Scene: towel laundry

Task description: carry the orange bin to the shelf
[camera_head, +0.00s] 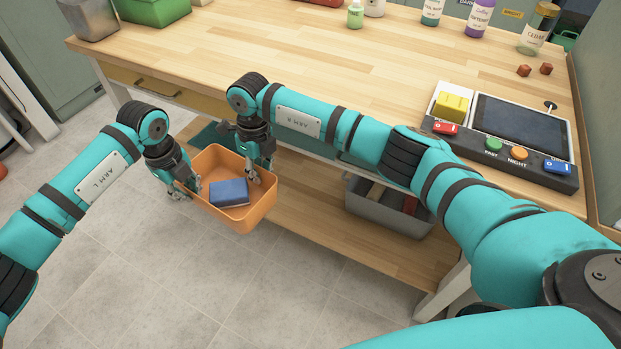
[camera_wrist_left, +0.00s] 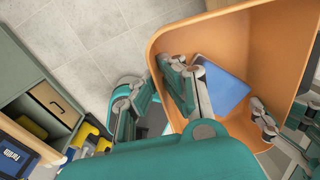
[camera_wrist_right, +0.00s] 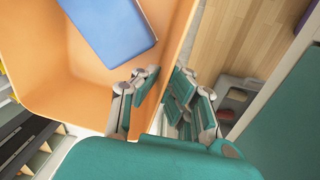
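The orange bin (camera_head: 241,217) hangs over the floor in front of the table, with a blue block-shaped item (camera_head: 229,193) lying in it. My left gripper (camera_head: 189,188) is at the bin's left side, and my right gripper (camera_head: 256,176) is at its right side. In the left wrist view, the fingers (camera_wrist_left: 158,95) stand on both sides of the bin wall (camera_wrist_left: 152,60). In the right wrist view, the fingers (camera_wrist_right: 158,104) also straddle the opposite wall (camera_wrist_right: 172,60). Both look closed on the rim, though the contact is partly hidden.
A lower wooden shelf (camera_head: 315,223) runs under the table (camera_head: 330,65), beside the bin. A grey crate (camera_head: 385,222) with several items stands at its right part. Bare shelf shows left of the crate. Tiled floor (camera_head: 140,260) lies clear at the left.

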